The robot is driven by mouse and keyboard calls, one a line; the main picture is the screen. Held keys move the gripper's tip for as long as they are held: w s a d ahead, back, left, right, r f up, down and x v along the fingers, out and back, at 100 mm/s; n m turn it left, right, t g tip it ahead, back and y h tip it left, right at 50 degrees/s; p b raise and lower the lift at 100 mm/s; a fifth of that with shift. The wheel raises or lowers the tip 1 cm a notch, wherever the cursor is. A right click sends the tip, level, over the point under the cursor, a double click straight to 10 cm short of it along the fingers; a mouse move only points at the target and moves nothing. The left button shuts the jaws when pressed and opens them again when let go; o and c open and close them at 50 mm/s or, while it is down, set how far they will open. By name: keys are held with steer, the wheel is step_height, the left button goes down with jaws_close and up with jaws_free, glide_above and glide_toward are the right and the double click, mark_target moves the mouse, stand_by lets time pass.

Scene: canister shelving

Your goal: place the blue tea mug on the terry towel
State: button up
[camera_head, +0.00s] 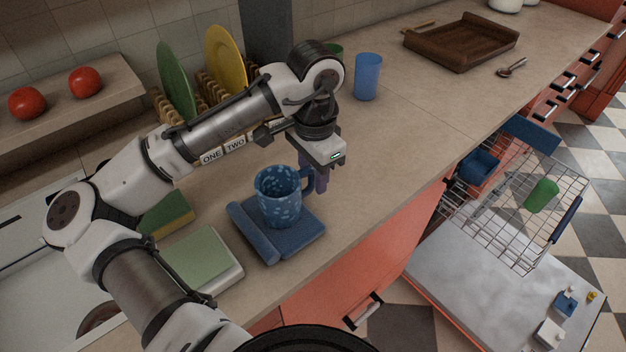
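The blue tea mug (279,199), speckled with lighter spots, stands upright over the blue terry towel (296,238) on the counter. The towel is folded, with a rolled edge along its left side. The mug appears to rest on the towel, though its underside is hidden. The mug's handle points right, toward my gripper (320,184). My gripper points down at the handle, its fingers at or around it. The handle partly hides the fingers, so I cannot tell whether they are closed on it.
A blue cup (367,77) and a brown wooden tray (461,43) stand farther back. A green and a yellow plate (226,60) sit in a rack behind my arm. A sponge (168,213) lies left. An open dishwasher (500,290) is below right. The counter right of my gripper is clear.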

step_height(320, 180, up, 10)
steer(key=shift+w+d+f+b, duration=0.1)
steer(key=shift+b, duration=0.4)
